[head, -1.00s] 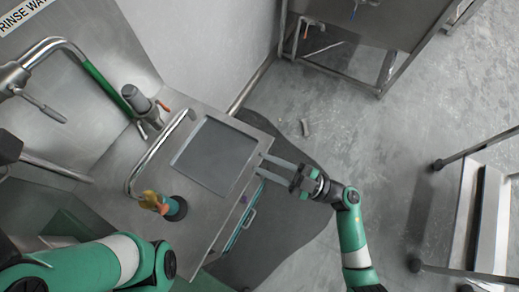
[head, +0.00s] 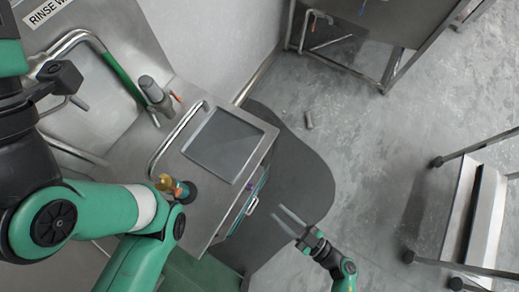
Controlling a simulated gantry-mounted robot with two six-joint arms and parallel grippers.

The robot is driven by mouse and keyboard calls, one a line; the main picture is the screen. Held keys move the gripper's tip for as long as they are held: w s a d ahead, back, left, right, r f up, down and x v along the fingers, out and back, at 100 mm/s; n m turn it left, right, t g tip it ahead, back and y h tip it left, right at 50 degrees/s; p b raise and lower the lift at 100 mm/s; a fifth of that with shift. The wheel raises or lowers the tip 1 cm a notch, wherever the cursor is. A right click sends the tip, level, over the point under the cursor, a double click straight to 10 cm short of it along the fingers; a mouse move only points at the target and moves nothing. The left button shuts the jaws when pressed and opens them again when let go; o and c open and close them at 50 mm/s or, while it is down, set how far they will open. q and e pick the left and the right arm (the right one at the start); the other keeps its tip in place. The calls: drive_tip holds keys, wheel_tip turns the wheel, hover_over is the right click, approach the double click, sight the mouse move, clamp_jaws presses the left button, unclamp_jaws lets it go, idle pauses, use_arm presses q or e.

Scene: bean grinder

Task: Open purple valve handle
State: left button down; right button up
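The purple valve handle (head: 250,206) is a small spot of purple on the front of the steel counter, beside a pale bar handle. It is too small to show its exact turn. My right gripper (head: 275,211) is over the dark floor mat, to the right of the purple handle and a little below it. Its two long fingers are apart, point up and left, and hold nothing. They are clear of the handle. My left arm fills the left edge. Its dark end (head: 62,80) is near the sink tap, and its fingers cannot be made out.
The steel counter (head: 258,130) has a dark square panel (head: 222,145), a bent pipe (head: 178,135) and a yellow-topped tool (head: 175,186). The dark mat (head: 310,170) and grey floor to the right are open. A wheeled steel cart (head: 475,215) stands at the far right.

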sight(250, 187)
drive_tip(key=b+x, duration=0.3)
drive_tip(key=x, duration=0.8)
drive_tip(key=shift+s, duration=0.1)
clamp_jaws()
idle(1.0)
